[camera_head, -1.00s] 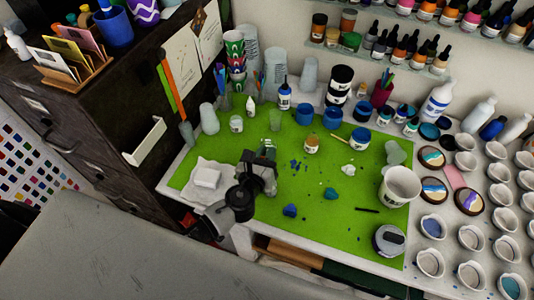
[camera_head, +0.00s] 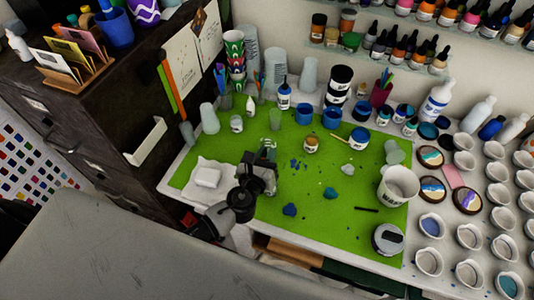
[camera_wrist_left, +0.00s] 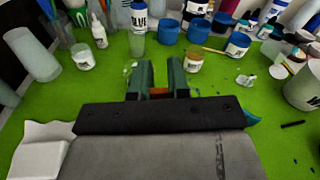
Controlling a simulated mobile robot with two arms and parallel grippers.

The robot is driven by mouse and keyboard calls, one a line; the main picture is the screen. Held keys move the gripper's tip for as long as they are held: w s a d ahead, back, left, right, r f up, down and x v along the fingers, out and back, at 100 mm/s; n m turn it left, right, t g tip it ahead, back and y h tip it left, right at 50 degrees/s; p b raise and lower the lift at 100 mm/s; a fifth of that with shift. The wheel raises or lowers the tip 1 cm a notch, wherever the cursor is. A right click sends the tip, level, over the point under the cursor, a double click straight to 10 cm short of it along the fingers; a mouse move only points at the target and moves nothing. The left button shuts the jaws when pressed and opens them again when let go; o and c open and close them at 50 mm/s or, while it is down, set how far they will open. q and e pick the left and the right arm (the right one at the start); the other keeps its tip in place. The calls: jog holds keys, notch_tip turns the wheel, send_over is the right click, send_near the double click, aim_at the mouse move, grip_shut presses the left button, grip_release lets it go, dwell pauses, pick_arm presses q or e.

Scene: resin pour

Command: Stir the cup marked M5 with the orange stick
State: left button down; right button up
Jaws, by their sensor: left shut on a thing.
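My left gripper (camera_head: 264,153) is above the green mat (camera_head: 330,225), left of its middle. In the left wrist view its green fingers (camera_wrist_left: 160,84) are close together around a small orange-brown piece, which looks like part of the orange stick (camera_wrist_left: 160,92); the rest of it is hidden. A clear cup (camera_head: 275,118) stands just beyond the fingers and also shows in the left wrist view (camera_wrist_left: 137,44). A large white cup (camera_head: 398,190) stands at the mat's right. I cannot read M5 on any cup. My right gripper is not in view.
A small jar (camera_head: 311,145), blue tubs (camera_head: 305,118) and a glue bottle (camera_head: 285,97) stand along the back. A white block (camera_head: 207,177) lies on crumpled paper at the left. A lidded jar (camera_head: 388,239) stands front right.

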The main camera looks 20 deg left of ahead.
pick_arm(q)
jog(key=shift+r, duration=0.15)
jog(key=r, duration=0.2)
jog(key=r+p, duration=0.1)
jog(key=r, duration=0.1)
jog(key=a+r, duration=0.1)
jog(key=shift+w+r+p, duration=0.35)
jog(key=shift+r, duration=0.05)
notch_tip(320, 180, up, 5)
dwell(0.7)
dwell(0.3)
